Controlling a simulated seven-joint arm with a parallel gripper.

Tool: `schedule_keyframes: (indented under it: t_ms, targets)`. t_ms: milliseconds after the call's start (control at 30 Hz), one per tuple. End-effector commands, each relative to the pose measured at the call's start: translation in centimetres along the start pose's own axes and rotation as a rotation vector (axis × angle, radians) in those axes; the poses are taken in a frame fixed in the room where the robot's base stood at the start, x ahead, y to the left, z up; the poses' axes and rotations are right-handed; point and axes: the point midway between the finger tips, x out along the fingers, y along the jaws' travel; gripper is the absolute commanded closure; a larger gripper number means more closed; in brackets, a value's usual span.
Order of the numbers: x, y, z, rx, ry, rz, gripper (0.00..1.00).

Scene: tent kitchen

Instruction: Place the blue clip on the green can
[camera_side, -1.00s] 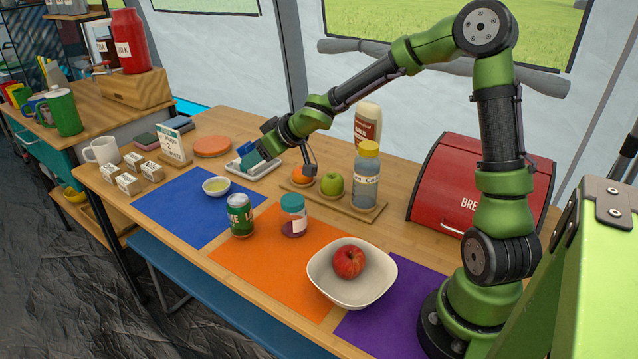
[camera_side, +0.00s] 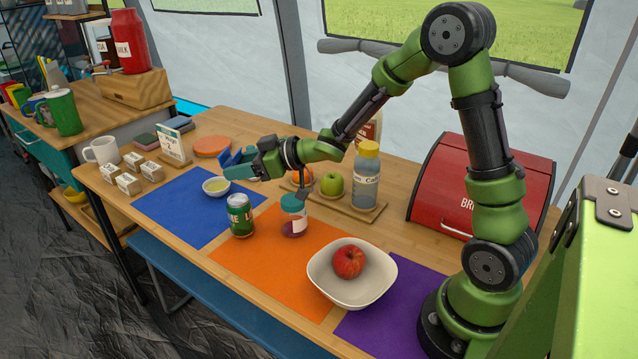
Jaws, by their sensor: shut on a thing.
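The green can (camera_side: 241,217) stands upright near the border of the blue and orange mats. My gripper (camera_side: 240,164) is shut on the blue clip (camera_side: 228,158), above the table and behind the can, up and slightly left of it in the picture. The clip is apart from the can. The jaws partly hide the clip, so its exact outline is hard to tell.
A small bowl (camera_side: 216,187) of pale liquid sits left of the can. A teal-lidded jar (camera_side: 293,217) stands right of it, just below my wrist. A green apple (camera_side: 331,183) and a bottle (camera_side: 367,177) stand behind. A white bowl (camera_side: 352,290) holds a red apple.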

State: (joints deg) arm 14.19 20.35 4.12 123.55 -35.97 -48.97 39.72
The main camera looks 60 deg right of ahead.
Motion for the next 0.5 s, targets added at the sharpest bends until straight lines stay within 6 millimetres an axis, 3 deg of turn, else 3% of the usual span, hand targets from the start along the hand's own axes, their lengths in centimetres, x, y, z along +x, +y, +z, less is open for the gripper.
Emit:
schedule_keyframes:
  t_ms: [100,500]
  targets:
    - [0.7,-0.1,2.0,0.001,-0.004,-0.003,0.8]
    - [2.2,-0.1,6.3,-0.001,-0.002,-0.001,0.8]
